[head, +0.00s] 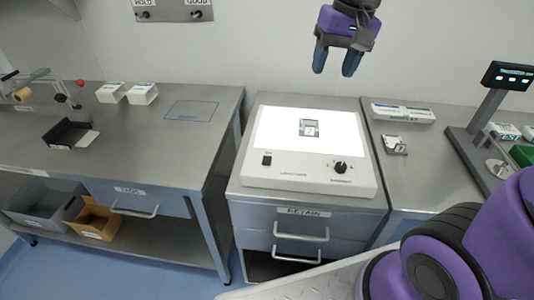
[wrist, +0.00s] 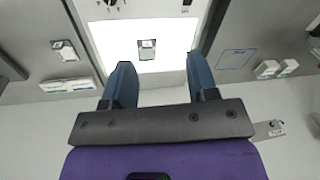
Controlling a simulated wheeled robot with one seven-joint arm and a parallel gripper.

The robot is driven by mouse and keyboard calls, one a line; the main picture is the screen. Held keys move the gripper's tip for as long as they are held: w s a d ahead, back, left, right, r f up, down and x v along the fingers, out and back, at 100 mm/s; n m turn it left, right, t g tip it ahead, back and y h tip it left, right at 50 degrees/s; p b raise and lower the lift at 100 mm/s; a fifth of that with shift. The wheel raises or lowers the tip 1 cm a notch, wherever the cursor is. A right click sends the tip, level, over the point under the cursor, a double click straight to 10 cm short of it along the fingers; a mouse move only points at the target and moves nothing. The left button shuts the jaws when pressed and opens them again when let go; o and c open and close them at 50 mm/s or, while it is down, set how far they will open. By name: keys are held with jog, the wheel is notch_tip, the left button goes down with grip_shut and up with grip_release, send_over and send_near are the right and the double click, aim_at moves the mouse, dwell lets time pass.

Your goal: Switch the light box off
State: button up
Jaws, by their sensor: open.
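The light box (head: 252,173) stands on the middle cabinet in the head view, and its panel (head: 275,130) glows bright white. A black rocker switch (head: 266,160) is at its front left and a black knob (head: 341,167) at its front right. A small grey item (head: 309,127) lies on the lit panel. The light box panel also shows in the wrist view (wrist: 115,40), at the top. My gripper (head: 337,68) is open and empty, raised above the back of the light box and apart from it. Its two blue fingers (wrist: 158,80) are spread in the wrist view.
A drawer labelled RETAIN (head: 302,226) is below the light box. A small device (head: 394,145) and a flat white box (head: 403,113) lie to the right, near a display stand (head: 485,110). The left table (head: 150,145) has an outlined area, white boxes and a black tray.

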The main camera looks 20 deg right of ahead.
jog(key=w+a+f+m+g, duration=0.1)
jog(key=w+a+f+g, duration=0.3)
jog(key=w+f, duration=0.5)
jog(key=m+g, duration=0.1)
jog(key=m, duration=0.1)
send_near(267, 160)
jog(key=x, duration=0.8)
jog(key=shift+f, duration=0.2)
jog(key=shift+c, duration=0.4)
jog(key=c, duration=0.8)
jog(key=shift+s+a+r+t+h, duration=0.1)
jog(key=shift+t+h, duration=0.15)
jog(key=shift+t, duration=0.35)
jog(key=shift+s+a+t+h, duration=0.15)
jog(key=shift+t+h, duration=0.1)
jog(key=shift+t, duration=0.35)
jog(key=shift+c, duration=0.2)
jog(key=shift+s+t+h, duration=0.2)
jog(key=shift+t+h, duration=0.3)
jog(key=shift+t, duration=0.7)
